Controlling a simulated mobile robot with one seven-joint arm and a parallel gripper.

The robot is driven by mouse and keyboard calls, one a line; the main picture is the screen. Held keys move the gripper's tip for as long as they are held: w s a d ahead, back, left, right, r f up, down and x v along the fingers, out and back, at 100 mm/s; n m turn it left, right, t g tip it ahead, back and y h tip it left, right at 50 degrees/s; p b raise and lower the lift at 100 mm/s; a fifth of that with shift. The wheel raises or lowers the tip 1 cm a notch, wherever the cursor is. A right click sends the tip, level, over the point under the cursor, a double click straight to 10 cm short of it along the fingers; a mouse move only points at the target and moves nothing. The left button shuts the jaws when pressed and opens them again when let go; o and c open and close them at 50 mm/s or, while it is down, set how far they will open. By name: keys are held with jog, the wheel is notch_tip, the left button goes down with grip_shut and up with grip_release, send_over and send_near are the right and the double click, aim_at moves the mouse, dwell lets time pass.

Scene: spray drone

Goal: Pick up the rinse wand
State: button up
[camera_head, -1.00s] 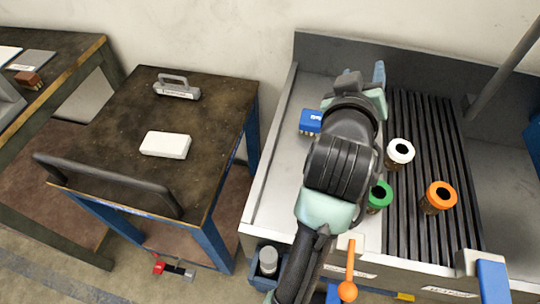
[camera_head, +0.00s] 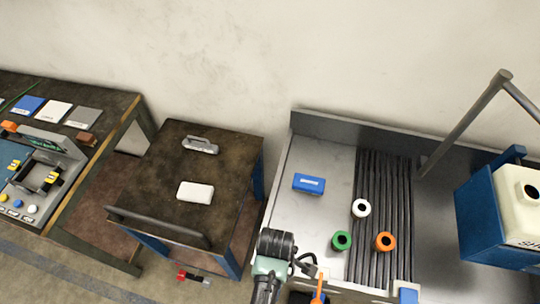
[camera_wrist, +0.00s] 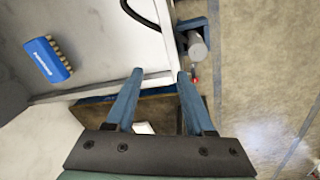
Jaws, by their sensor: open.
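No part in view is clearly marked as the rinse wand. A grey cylinder (camera_wrist: 198,45) sits in a blue holder (camera_wrist: 190,24) on the outside of the bench wall in the wrist view, and it may be the wand. My gripper (camera_wrist: 160,73) is open and empty in the wrist view, with its fingertips over the bench rim and apart from the cylinder. A black hose (camera_wrist: 142,14) curves above the fingertips. In the head view, my arm covers the bench's front left corner, and the holder and the fingers are not visible.
A blue brush (camera_head: 309,183) lies in the metal bench (camera_head: 310,155). White (camera_head: 361,208), green (camera_head: 341,240) and orange (camera_head: 385,241) ringed parts stand at the ribbed rack. A dark table (camera_head: 228,146) holds a white block (camera_head: 195,191). A grey pipe (camera_head: 465,122) rises at right.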

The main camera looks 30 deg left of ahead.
jog(key=shift+n+g, duration=0.6)
jog(key=shift+g, duration=0.2)
jog(key=s, duration=0.1)
jog(key=s+p, duration=0.1)
jog(key=s, duration=0.1)
jog(key=s+d+r+p, duration=0.1)
jog(key=s, duration=0.1)
jog(key=shift+s+f, duration=0.1)
jog(key=shift+f, duration=0.15)
notch_tip(320, 180, down, 13)
jog(key=b, duration=1.3)
jog(key=shift+b, duration=0.4)
jog(key=shift+r, duration=0.1)
jog(key=shift+c, duration=0.3)
grip_shut()
